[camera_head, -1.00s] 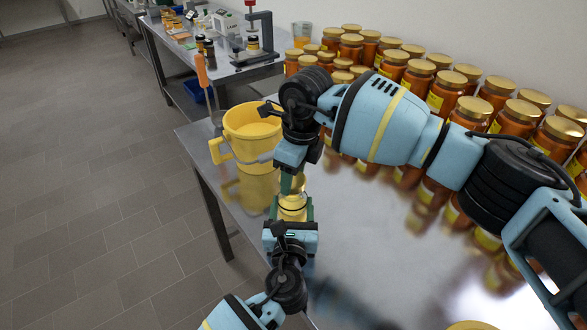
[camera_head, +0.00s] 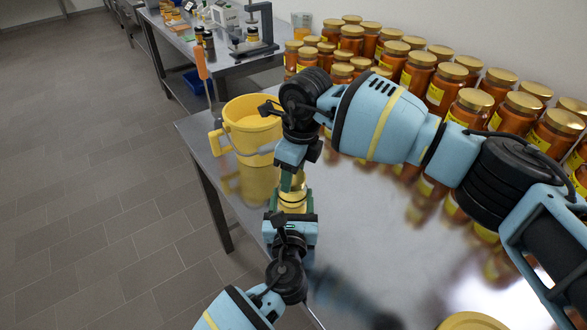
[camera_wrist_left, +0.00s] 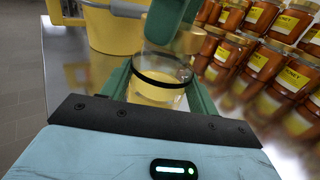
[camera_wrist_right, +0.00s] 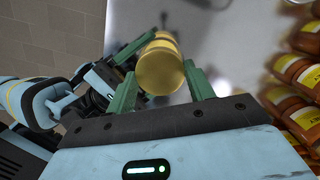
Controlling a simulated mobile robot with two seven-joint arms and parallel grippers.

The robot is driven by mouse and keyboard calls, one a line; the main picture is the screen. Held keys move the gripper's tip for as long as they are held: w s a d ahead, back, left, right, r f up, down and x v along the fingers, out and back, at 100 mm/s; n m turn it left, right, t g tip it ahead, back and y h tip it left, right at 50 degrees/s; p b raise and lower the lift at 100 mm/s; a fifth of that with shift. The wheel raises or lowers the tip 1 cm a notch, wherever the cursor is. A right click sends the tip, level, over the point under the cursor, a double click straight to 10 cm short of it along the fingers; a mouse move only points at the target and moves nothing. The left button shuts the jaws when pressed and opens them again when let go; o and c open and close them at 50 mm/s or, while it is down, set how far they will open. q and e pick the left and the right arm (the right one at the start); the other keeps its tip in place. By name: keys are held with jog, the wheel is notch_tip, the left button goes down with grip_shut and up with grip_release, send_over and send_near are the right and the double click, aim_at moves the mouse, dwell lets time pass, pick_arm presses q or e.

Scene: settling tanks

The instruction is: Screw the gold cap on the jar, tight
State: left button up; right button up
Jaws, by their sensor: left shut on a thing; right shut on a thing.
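The jar is a clear glass one with pale yellow contents, seen in the left wrist view (camera_wrist_left: 155,92) and small in the head view (camera_head: 292,203). My left gripper (camera_head: 291,215) is shut on the jar from the side and holds it near the table's left edge. The gold cap (camera_wrist_right: 160,68) sits between the green fingers of my right gripper (camera_wrist_right: 162,86), which is shut on it from above. The cap is at the jar's mouth. The right fingers hide the rim in the left wrist view, so I cannot tell how the cap is seated.
A yellow bucket (camera_head: 252,131) stands on the steel table (camera_head: 375,225) just behind the grippers. Several filled honey jars with gold lids (camera_head: 472,106) crowd the back right along the wall. A yellow round thing (camera_head: 470,321) shows at the bottom edge. The middle of the table is bare.

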jog(key=shift+f, duration=0.6)
dwell(0.3)
